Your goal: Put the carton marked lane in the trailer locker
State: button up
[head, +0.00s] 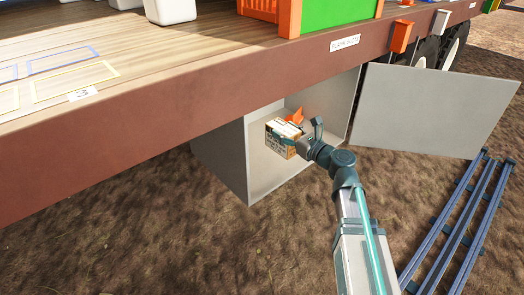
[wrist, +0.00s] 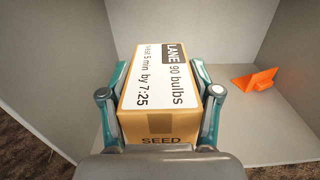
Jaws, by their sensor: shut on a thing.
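The carton (wrist: 158,88) is a brown box with a white label reading "LANE 90 bulbs" and "SEED" on its near side. My gripper (wrist: 160,98) is shut on it, one finger on each side. In the head view the carton (head: 282,138) is inside the open trailer locker (head: 232,160), a grey box under the trailer bed. The locker's grey walls also surround the carton in the wrist view (wrist: 280,95). I cannot tell whether the carton touches the locker floor.
An orange wedge-like piece (wrist: 255,79) lies on the locker floor, right of the carton. The locker's grey door (head: 435,108) stands open to the right. The trailer bed (head: 160,125) overhangs the locker. Blue rails (head: 445,225) lie on the ground at right.

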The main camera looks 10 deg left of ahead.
jog(key=shift+s+a, duration=0.1)
jog(key=shift+a, duration=0.05)
jog(key=shift+a+f, duration=0.1)
jog(key=shift+a, duration=0.05)
jog(key=w+f+b, duration=0.3)
jog(key=w+f, duration=0.1)
jog(key=w+a+f+b, duration=0.1)
jog(key=w+f+b, duration=0.2)
jog(key=w+f, duration=0.1)
jog(key=w+a+f+b, duration=0.1)
jog(key=w+f+b, duration=0.2)
jog(key=w+f, duration=0.2)
jog(key=shift+w+a, duration=0.2)
jog(key=shift+w, duration=0.05)
jog(key=shift+r, duration=0.15)
jog(key=o, duration=1.7)
